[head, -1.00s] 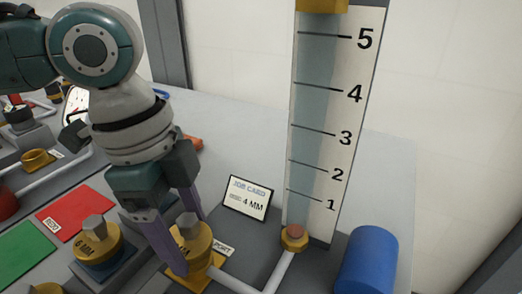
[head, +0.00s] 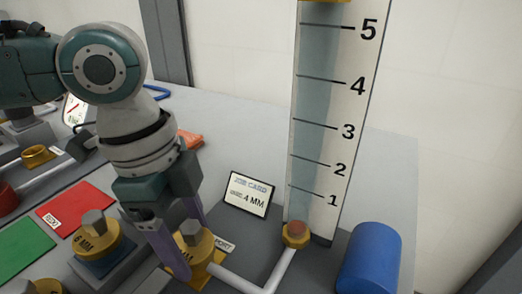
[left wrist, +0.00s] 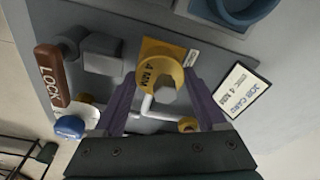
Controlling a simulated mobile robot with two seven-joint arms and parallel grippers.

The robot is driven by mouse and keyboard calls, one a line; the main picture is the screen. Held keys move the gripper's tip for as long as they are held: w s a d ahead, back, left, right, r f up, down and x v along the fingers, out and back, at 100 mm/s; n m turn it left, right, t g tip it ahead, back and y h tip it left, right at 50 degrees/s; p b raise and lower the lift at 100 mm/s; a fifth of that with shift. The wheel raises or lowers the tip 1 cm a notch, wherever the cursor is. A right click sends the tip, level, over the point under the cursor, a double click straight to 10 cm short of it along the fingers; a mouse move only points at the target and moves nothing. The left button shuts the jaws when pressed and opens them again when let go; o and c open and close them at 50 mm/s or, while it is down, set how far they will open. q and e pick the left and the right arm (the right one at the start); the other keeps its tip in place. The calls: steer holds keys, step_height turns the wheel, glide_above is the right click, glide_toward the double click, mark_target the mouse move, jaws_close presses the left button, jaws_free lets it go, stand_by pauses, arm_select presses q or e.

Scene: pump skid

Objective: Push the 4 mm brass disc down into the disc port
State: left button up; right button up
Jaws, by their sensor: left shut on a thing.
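The 4 mm brass disc (head: 198,243), with a grey hex knob, is between the fingers of my left gripper (head: 188,250), which is shut on it. The disc sits upright over the disc port, whose yellow square plate (head: 203,273) shows around its lower edge. I cannot tell how deep it is seated. In the left wrist view, the disc's "4 MM" marking (left wrist: 148,76) faces up between the two purple fingers, above the yellow plate (left wrist: 165,47). My right gripper is not in view.
A 6 mm brass disc (head: 93,245) stands left of my gripper. The job card (head: 248,193) stands behind the port, a white pipe (head: 245,284) runs right to the gauge (head: 318,130), and a blue cylinder (head: 372,258) stands at right. A brown LOCK handle (left wrist: 50,76) shows in the left wrist view.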

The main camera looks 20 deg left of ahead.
arm_select(q)
steer(key=shift+f, duration=0.3)
steer(key=o, duration=1.5)
steer(key=shift+w, duration=0.1)
steer(key=r, duration=0.3)
steer(key=a+r+p, duration=0.1)
steer(key=r, duration=0.2)
steer(key=r+p, duration=0.1)
steer(key=r, duration=0.3)
steer(key=shift+s+a, duration=0.2)
steer(key=shift+a, duration=0.05)
steer(key=shift+d, duration=0.1)
